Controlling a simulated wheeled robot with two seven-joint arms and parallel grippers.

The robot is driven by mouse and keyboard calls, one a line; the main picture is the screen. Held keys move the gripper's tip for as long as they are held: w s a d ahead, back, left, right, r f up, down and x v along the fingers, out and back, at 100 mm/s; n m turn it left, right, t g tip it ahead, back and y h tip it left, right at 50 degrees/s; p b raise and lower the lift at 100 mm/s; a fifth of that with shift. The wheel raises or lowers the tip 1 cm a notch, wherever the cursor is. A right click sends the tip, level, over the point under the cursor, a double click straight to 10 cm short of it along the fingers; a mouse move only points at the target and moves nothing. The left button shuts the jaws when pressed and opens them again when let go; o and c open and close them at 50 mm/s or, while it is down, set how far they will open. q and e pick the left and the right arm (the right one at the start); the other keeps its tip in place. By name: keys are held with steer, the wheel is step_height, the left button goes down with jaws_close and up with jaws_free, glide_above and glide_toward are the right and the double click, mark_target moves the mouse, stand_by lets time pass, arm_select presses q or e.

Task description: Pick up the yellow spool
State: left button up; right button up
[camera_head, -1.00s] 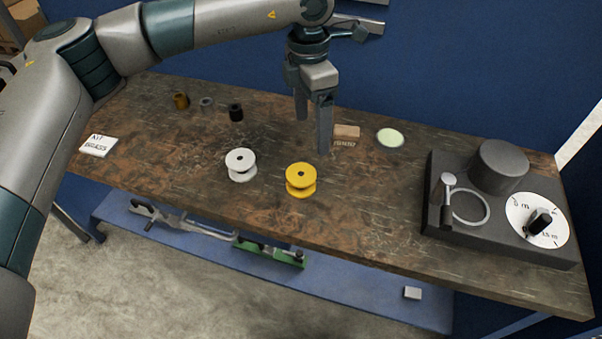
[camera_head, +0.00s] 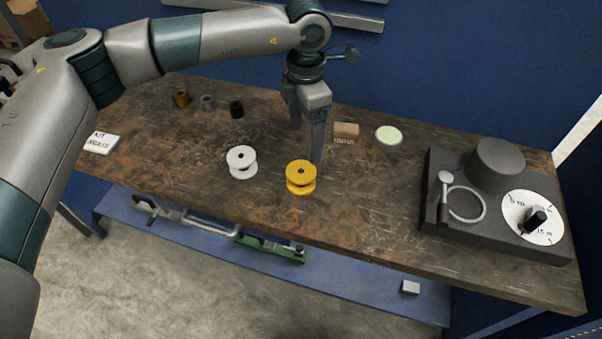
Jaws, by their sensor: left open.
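The yellow spool (camera_head: 300,178) stands upright on the wooden workbench (camera_head: 205,222), near its front edge. A white spool (camera_head: 241,162) stands to its left, apart from it. My left gripper (camera_head: 306,142) points down just behind the yellow spool, with its two fingers spread and nothing between them. The nearer fingertip is close to the spool's far right side; I cannot tell whether it touches. My right gripper does not show.
A dark device with a dial (camera_head: 497,205) fills the bench's right end. A small tan block (camera_head: 346,129) and a pale green disc (camera_head: 389,135) lie behind. Small brown, grey and black cylinders stand back left, a white card (camera_head: 101,143) at far left. A blue shelf runs below.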

mark_target(303, 170)
arm_select(q)
step_height(303, 170, down, 3)
steer(key=shift+s+r+p, duration=0.1)
steer(key=shift+p, duration=0.55)
step_height(303, 170, down, 4)
steer(key=shift+r+p, duration=0.1)
steer(key=shift+p, duration=0.6)
steer(key=shift+f, duration=0.55)
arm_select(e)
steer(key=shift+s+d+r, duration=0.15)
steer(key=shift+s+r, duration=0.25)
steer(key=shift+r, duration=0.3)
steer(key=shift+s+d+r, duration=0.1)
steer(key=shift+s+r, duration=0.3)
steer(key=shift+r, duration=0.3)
arm_select(q)
steer(key=shift+a+f+p, duration=0.1)
steer(key=shift+f+p, duration=0.55)
steer(key=shift+p, duration=0.25)
step_height(303, 170, down, 3)
steer(key=shift+r+p, duration=0.1)
steer(key=shift+p, duration=0.7)
steer(key=shift+f, duration=0.55)
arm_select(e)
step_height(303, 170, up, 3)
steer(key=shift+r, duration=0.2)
